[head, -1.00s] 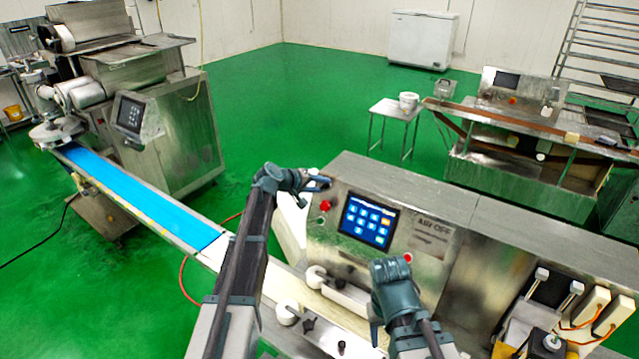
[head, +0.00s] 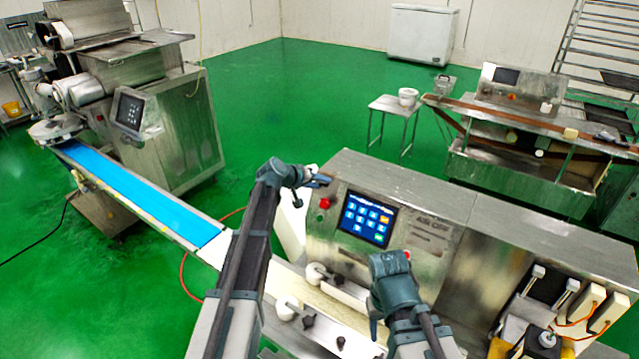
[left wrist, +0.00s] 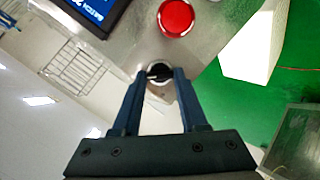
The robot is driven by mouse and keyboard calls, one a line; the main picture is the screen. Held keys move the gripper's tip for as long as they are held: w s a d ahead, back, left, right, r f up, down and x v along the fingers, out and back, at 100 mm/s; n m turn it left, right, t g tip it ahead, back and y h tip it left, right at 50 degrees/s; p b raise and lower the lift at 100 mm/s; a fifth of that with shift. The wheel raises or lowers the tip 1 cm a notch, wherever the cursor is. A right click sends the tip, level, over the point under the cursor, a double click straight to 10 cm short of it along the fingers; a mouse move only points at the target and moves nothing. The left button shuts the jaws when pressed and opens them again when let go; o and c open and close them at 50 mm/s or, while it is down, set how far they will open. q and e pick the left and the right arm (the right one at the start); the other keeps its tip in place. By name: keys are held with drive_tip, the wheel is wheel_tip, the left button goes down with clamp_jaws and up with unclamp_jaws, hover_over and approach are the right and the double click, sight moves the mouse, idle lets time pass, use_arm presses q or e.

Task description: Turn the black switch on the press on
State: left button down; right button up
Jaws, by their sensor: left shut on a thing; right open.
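The press (head: 440,205) is a steel cabinet with a lit blue touch screen (head: 367,219) and a red button (head: 324,202) on its front panel. My left gripper (head: 324,181) is at the panel's upper left, above the red button. In the left wrist view, my left gripper (left wrist: 160,82) is shut on the black switch (left wrist: 160,70), which sits in a round metal collar beside the red button (left wrist: 176,17). The switch is hidden in the head view. My right gripper (head: 374,328) hangs low in front of the press; its fingers are hard to make out.
A conveyor with a blue belt (head: 150,200) runs from a machine (head: 150,90) at the left toward the press. White round knobs (head: 316,273) stand on the press bed beneath the panel.

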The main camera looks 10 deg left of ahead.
use_arm(q)
drive_tip(key=shift+c, duration=2.2)
unclamp_jaws()
drive_tip(key=p+v, duration=0.8)
drive_tip(key=v, duration=0.6)
